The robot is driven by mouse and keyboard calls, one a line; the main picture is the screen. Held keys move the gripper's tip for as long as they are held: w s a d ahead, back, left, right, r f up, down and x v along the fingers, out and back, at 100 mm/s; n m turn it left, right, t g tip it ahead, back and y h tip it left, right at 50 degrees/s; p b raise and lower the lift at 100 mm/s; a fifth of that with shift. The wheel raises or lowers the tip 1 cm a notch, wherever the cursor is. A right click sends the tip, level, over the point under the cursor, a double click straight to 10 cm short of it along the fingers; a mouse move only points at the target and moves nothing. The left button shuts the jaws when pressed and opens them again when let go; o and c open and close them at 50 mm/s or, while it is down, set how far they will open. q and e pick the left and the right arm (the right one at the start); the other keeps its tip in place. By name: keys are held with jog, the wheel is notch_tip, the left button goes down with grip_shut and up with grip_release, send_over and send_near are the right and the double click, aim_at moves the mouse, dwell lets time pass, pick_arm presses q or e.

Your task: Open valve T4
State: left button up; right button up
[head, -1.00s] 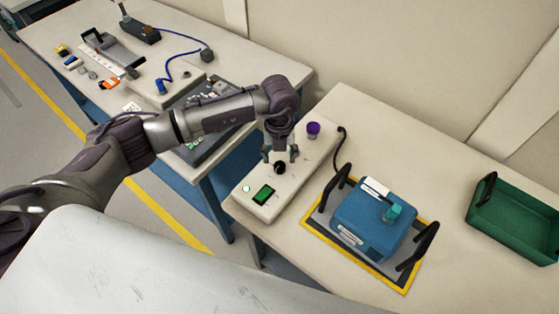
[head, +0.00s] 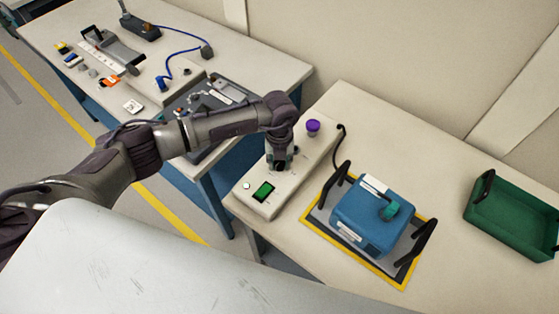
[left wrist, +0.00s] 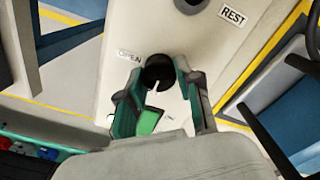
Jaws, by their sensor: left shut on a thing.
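I cannot read a T4 mark. My right gripper is not in view.
The blue case stands on a yellow-edged tray (head: 408,284) with black handles. A green bin (head: 511,223) is at the far right. The left bench (head: 230,61) holds tools and a blue cable. A gap separates the benches.

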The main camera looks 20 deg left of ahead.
pick_arm(q)
grip_shut()
jog(key=m+b, duration=0.3)
jog(key=shift+f, duration=0.2)
jog(key=m+b, duration=0.5)
jog(key=b, duration=0.1)
jog(key=m+b, duration=0.6)
jog(key=shift+w+a+m, duration=0.15)
jog(key=shift+m, duration=0.15)
jog(key=shift+r+m+b, duration=0.2)
jog(key=shift+m+b, duration=1.4)
jog(key=shift+m, duration=0.2)
jog(key=o, duration=1.1)
grip_release()
jog(key=shift+r, duration=0.1)
